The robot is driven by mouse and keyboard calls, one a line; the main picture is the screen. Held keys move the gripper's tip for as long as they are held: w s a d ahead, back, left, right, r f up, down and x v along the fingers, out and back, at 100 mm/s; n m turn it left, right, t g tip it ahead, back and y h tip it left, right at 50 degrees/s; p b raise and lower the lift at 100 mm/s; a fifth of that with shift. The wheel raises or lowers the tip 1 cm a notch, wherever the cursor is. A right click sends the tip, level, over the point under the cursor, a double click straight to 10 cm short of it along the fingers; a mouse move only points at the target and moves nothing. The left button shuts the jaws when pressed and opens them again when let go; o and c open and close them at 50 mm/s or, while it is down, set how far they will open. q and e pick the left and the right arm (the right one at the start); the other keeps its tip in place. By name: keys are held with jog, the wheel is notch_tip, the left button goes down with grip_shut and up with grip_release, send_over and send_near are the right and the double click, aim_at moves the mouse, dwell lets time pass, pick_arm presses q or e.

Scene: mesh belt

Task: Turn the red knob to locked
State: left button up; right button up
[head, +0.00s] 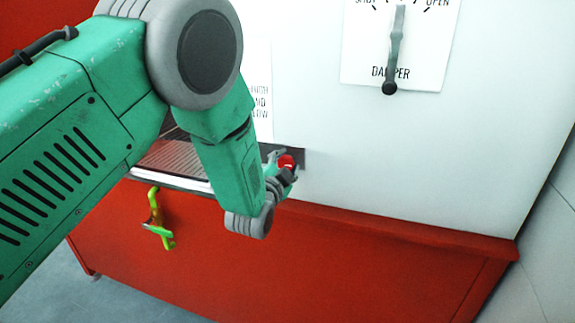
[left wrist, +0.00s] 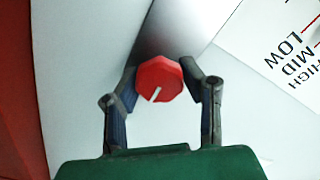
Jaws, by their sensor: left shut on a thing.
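The red knob (head: 286,161) sits low on the white panel, at the right end of the mesh belt in the head view. In the left wrist view the red knob (left wrist: 159,80) is an octagonal cap with a white pointer line, which points toward the lower left of that picture. My left gripper (head: 281,172) is at the knob. In the left wrist view the two fingers of my left gripper (left wrist: 160,82) stand on either side of the knob, shut on it. The locked mark is not readable in either view. My right gripper is not in view.
A mesh belt (head: 178,158) runs left of the knob. A damper lever (head: 394,55) hangs on its plate (head: 430,72) above right. A yellow-green handle (head: 157,218) hangs on the red base (head: 330,262). A LOW, MID, HIGH label (left wrist: 292,50) is near the knob.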

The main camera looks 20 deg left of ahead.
pick_arm(q)
jog(key=shift+s+f, duration=0.2)
jog(key=shift+f, duration=0.25)
jog(key=o, duration=1.2)
jog(key=shift+w+r, duration=0.15)
jog(key=shift+r, duration=0.05)
jog(key=s, duration=1.2)
jog(key=shift+a, duration=0.15)
